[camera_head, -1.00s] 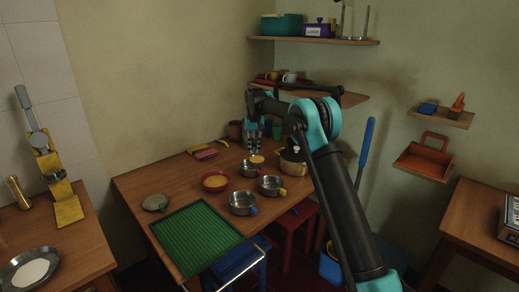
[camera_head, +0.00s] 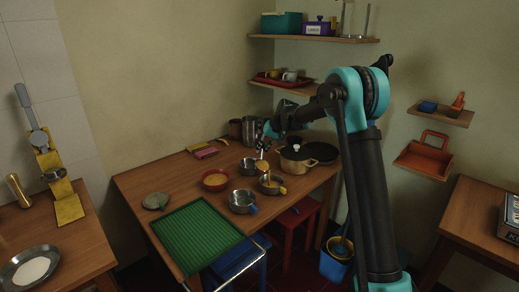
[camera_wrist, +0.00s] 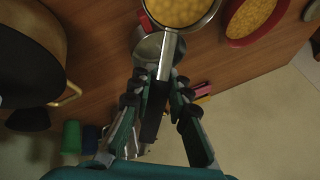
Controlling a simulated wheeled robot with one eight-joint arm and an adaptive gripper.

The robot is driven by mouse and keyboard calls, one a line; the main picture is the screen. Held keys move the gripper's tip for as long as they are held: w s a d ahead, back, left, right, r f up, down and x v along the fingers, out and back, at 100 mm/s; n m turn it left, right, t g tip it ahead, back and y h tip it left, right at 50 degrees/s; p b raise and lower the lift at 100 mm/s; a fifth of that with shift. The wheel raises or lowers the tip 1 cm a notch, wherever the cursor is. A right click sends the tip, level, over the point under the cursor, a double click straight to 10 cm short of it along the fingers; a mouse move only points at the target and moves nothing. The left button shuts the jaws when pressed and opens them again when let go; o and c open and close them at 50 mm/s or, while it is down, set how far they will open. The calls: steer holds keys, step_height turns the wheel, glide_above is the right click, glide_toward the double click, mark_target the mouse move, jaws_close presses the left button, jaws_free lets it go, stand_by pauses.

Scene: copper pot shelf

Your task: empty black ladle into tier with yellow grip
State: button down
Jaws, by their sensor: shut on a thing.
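My gripper (camera_head: 264,146) is shut on the black handle of the ladle (camera_wrist: 154,112). The ladle's steel shaft runs up the wrist view to a round bowl (camera_wrist: 182,8) full of yellow food. In the head view the ladle's bowl (camera_head: 263,168) is over or just behind the steel tier with the yellow grip (camera_head: 269,188); the exact gap cannot be told. The inside of that tier is partly hidden. Another steel tier (camera_head: 249,167) is at the back left, and the tier with the blue grip (camera_head: 242,202) is at the front.
A red bowl (camera_head: 215,181) of yellow food, also in the wrist view (camera_wrist: 252,20), stands left of the tiers. A lidded pot (camera_head: 296,160) and a dark pan (camera_head: 321,152) are close on the right.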

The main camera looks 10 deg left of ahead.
steer(key=shift+s+d+t+y, duration=0.35)
steer(key=shift+d+t+y, duration=0.15)
steer(key=shift+d+y, duration=0.4)
steer(key=s+d+t+y, duration=0.5)
steer(key=d+y, duration=0.5)
steer(key=y, duration=0.3)
steer(key=shift+d+r+t+y, duration=0.2)
steer(key=shift+r+t+y, duration=0.15)
steer(key=shift+t, duration=0.45)
stand_by(0.3)
steer(key=shift+y, duration=0.25)
stand_by(0.6)
steer(key=shift+s, duration=0.1)
stand_by(0.4)
